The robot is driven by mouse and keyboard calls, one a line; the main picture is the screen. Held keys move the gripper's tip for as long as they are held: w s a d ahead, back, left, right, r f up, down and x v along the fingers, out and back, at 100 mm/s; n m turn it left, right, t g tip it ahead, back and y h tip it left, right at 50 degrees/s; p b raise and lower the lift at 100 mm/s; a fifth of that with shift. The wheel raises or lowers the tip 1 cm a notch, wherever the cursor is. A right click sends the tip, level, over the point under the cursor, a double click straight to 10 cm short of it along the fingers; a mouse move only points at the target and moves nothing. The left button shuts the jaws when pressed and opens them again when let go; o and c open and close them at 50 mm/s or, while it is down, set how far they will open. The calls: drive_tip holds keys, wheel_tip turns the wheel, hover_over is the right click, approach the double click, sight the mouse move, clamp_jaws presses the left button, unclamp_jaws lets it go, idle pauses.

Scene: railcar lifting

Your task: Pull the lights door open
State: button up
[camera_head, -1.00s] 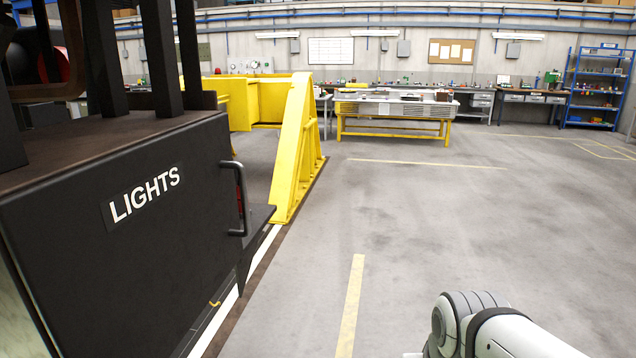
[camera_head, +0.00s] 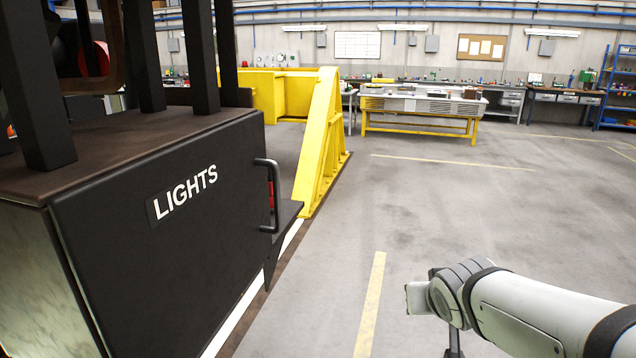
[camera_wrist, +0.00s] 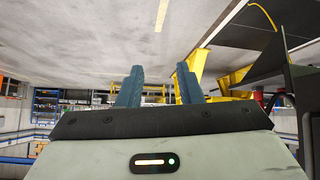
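The black lights door (camera_head: 165,235), with a white LIGHTS label (camera_head: 184,193), is at the left in the head view and looks shut. Its dark vertical bar handle (camera_head: 275,195) is near the door's right edge. My arm reaches in from the lower right, well apart from the handle, with bare floor between. In the wrist view my gripper (camera_wrist: 159,68) shows two blue-grey fingers spread apart with nothing between them. That view is turned over, with the floor at the top and dark structure at the right; I cannot clearly make out the handle there.
A yellow angled frame (camera_head: 318,145) stands just behind the railcar. A dark step-like plate (camera_head: 287,214) juts out beside the handle. A yellow-legged workbench (camera_head: 420,108) stands farther back. The floor (camera_head: 430,215) between door and arm is clear.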

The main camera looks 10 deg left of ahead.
drive_tip(key=w+a+r+n+t+y, duration=0.1)
drive_tip(key=w+a+r+t, duration=0.15)
drive_tip(key=w+a, duration=0.2)
drive_tip(key=n+y+p, duration=0.3)
drive_tip(key=n+y, duration=0.4)
drive_tip(key=y, duration=0.6)
approach(279, 188)
drive_tip(key=x, duration=0.3)
drive_tip(key=shift+n, duration=0.3)
drive_tip(key=p+x, duration=0.1)
drive_tip(key=x, duration=0.6)
drive_tip(key=shift+w+a, duration=0.25)
drive_tip(key=shift+a, duration=0.1)
clamp_jaws()
